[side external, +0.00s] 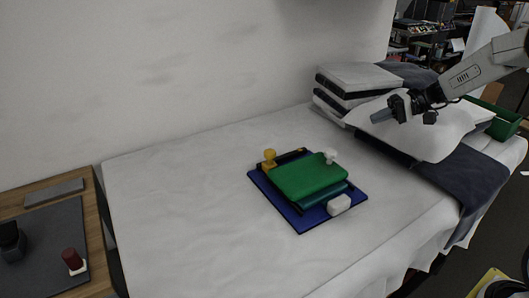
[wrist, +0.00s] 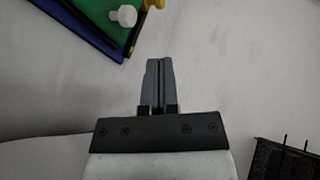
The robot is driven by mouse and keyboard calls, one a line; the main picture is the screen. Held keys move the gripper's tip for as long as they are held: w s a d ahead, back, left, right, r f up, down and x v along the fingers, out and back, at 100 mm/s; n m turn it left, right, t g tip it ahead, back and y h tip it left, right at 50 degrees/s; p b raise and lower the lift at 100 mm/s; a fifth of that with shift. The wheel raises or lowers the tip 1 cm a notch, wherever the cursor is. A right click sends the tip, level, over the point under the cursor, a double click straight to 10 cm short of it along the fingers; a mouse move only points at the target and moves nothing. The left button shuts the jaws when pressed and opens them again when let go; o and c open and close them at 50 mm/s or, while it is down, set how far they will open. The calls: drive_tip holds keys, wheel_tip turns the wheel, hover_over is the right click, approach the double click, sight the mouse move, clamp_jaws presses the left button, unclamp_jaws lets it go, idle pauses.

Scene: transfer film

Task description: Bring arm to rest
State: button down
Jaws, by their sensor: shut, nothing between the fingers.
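My gripper (side external: 383,115) is at the upper right of the side view, in front of the pillows and folded bedding. In the wrist view its two grey fingers (wrist: 159,72) lie together, shut with nothing between them. It is well apart from the green board (side external: 308,178), which lies on a blue mat (side external: 302,222) on the white bed. My arm reaches in from the right edge.
A yellow knob (side external: 269,156), a white knob (side external: 330,156) and a white block (side external: 339,205) are at the board and mat. Pillows (side external: 425,135) are stacked behind. A wooden side table (side external: 93,215) stands at left. The bed's left part is clear.

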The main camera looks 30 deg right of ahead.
drive_tip(key=s+a+f+n+g+h, duration=0.1)
drive_tip(key=s+a+f+h, duration=0.2)
drive_tip(key=s+a, duration=0.1)
drive_tip(key=s+a+f+n+g+h, duration=0.1)
drive_tip(key=s+a+f+h, duration=0.3)
drive_tip(key=s+a, duration=0.1)
drive_tip(key=s+a+f+n+g+h, duration=0.2)
drive_tip(key=s+a+f+h, duration=0.1)
drive_tip(key=s, duration=0.4)
drive_tip(key=shift+s+a+f+h, duration=0.1)
drive_tip(key=shift+a+f+h, duration=0.15)
drive_tip(key=shift+a, duration=0.25)
drive_tip(key=shift+a+f+h, duration=0.15)
drive_tip(key=shift+a+h, duration=0.2)
drive_tip(key=shift+a, duration=0.15)
drive_tip(key=shift+s+a+f+n+t+h, duration=0.15)
drive_tip(key=shift+s+a+n+t+h, duration=0.15)
drive_tip(key=shift+s+a+n, duration=0.25)
drive_tip(key=shift+s+d, duration=0.1)
